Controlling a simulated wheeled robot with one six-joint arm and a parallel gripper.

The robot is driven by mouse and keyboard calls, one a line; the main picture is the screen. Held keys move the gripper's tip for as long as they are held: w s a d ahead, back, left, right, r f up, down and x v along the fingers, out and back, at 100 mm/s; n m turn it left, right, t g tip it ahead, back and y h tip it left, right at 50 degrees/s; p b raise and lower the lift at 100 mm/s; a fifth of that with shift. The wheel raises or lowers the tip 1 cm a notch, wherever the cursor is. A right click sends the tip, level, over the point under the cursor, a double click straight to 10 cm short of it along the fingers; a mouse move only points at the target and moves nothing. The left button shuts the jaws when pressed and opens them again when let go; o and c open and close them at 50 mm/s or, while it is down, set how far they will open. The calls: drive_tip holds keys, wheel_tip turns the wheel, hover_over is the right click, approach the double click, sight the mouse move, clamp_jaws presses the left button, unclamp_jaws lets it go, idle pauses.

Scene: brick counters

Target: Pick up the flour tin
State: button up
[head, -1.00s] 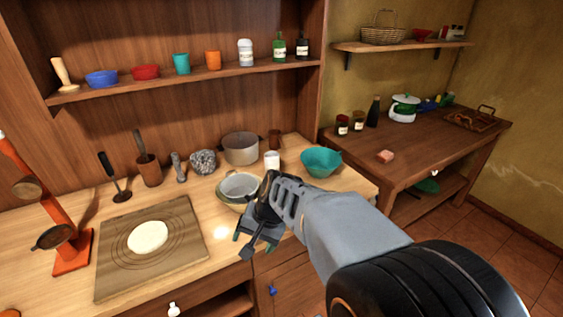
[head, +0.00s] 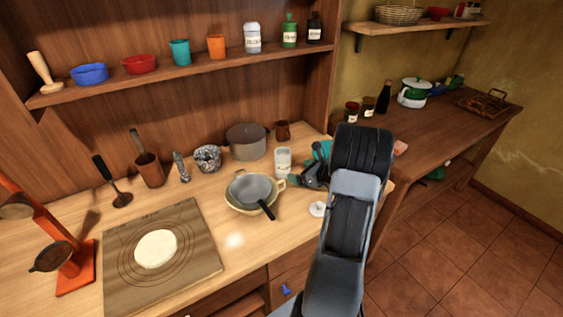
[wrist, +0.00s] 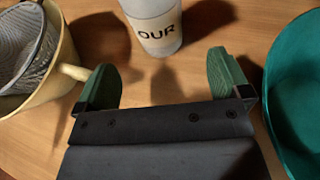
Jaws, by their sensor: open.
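The flour tin (head: 283,163) is a pale grey-white cylinder standing upright on the wooden counter. In the wrist view the tin (wrist: 155,28) shows its lower part with the dark letters "OUR", just beyond the fingertips; its top is cut off. My gripper (wrist: 165,78) is open, with green fingers spread and bare counter between them. The tin stands ahead of the gap, roughly centred and not between the fingers. In the head view my gripper (head: 310,178) is low over the counter, just right of the tin, partly hidden by my arm.
A cream bowl with a sieve (head: 250,190) stands close on the left, its handle near my left finger. A teal bowl (wrist: 298,95) is close on the right. A grey pot (head: 247,142) and brown cup (head: 282,131) stand behind. A small white item (head: 318,209) lies near the front edge.

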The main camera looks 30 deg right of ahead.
sight(289, 169)
drive_tip(key=shift+p+x, duration=0.9)
drive_tip(key=shift+x, duration=3.4)
drive_tip(key=shift+a, duration=0.1)
drive_tip(key=c, duration=1.2)
